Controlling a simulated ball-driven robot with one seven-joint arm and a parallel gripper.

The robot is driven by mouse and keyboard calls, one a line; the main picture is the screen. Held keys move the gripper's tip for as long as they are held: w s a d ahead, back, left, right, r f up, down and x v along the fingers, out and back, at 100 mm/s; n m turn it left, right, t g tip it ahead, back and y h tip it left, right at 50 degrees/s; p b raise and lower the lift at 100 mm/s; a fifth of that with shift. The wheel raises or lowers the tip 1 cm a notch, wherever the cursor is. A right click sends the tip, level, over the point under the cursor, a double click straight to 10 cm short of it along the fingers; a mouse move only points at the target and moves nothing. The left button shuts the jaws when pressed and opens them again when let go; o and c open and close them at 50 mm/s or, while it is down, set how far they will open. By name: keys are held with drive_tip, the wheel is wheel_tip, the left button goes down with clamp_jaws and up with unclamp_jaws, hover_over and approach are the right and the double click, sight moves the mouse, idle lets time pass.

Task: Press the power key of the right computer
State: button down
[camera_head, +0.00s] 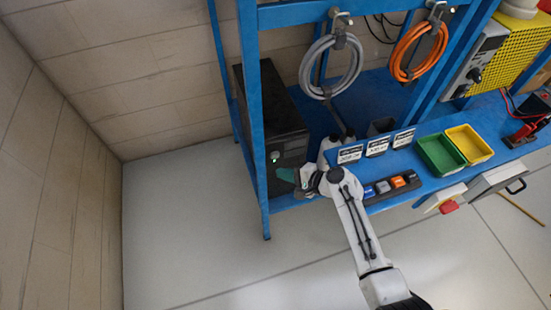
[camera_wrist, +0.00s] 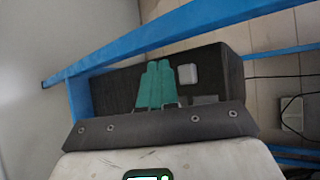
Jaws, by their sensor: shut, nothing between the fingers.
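One black computer tower (camera_head: 270,112) stands on the left end of the blue rack; I see no second tower. Its front carries a small pale key (camera_head: 274,156), which shows in the wrist view as a whitish square (camera_wrist: 187,74). My gripper (camera_head: 280,173) has teal fingers, shut and empty, just below the key at the tower's front. In the wrist view the closed fingertips (camera_wrist: 159,66) lie over the dark front (camera_wrist: 115,92), left of the square key and close beside it. I cannot tell whether they touch the front.
The blue rack's post (camera_head: 255,130) stands left of my gripper. Grey (camera_head: 330,66) and orange (camera_head: 419,50) cable coils hang above. The floor at the left is clear.

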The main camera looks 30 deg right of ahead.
drive_tip(key=shift+w+d+b, duration=0.2)
drive_tip(key=shift+w+b, duration=0.05)
drive_tip(key=shift+w, duration=0.5)
drive_tip(key=shift+w+d+b, duration=0.15)
drive_tip(key=shift+w+b, duration=0.05)
drive_tip(key=shift+w, duration=0.5)
drive_tip(key=shift+w, duration=0.15)
idle(0.9)
drive_tip(key=shift+w+d, duration=0.1)
drive_tip(key=shift+w, duration=0.15)
drive_tip(key=shift+w+d+b, duration=0.1)
drive_tip(key=shift+w+b, duration=0.3)
drive_tip(key=shift+w, duration=0.1)
idle(0.8)
drive_tip(key=shift+s+a+p, duration=0.2)
drive_tip(key=shift+s+p, duration=0.25)
drive_tip(key=shift+s, duration=0.45)
drive_tip(key=shift+s, duration=0.1)
drive_tip(key=shift+s+a+p, duration=0.2)
drive_tip(key=shift+s+p, duration=0.15)
drive_tip(key=shift+s, duration=0.45)
drive_tip(key=shift+s+a+p, duration=0.2)
drive_tip(key=shift+s+p, duration=0.2)
drive_tip(key=shift+s, duration=0.35)
drive_tip(key=shift+s+a+p, duration=0.2)
drive_tip(key=shift+s+p, duration=0.15)
drive_tip(key=shift+s, duration=0.45)
